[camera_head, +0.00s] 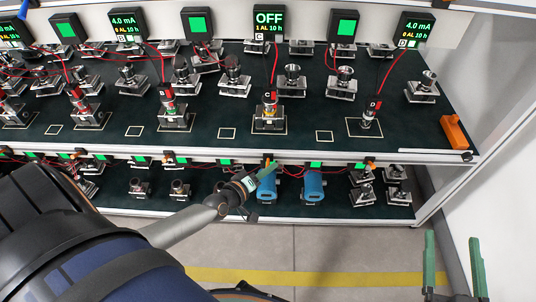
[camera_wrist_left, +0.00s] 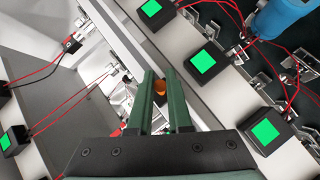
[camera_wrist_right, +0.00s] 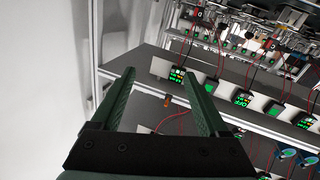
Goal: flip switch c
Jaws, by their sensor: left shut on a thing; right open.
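The display for C (camera_head: 268,18) reads OFF, with 1 AL 10 h below. The device marked C (camera_head: 268,113) stands on the upper bench below it. My left gripper (camera_head: 268,168) is at the bench's front edge, below device C. In the left wrist view its fingers (camera_wrist_left: 159,76) are close together around a small orange piece (camera_wrist_left: 160,88), which I take to be switch C; its lever position is hidden. My right gripper (camera_head: 453,236) is open and empty, right of the bench; its spread fingers also show in the right wrist view (camera_wrist_right: 160,75).
Other orange switches, such as one on the right (camera_head: 371,166), sit along the front edge. Two blue devices (camera_head: 314,187) stand on the lower shelf near my left gripper. An orange tool (camera_head: 454,132) lies at the upper bench's right end. The floor (camera_head: 330,245) in front is clear.

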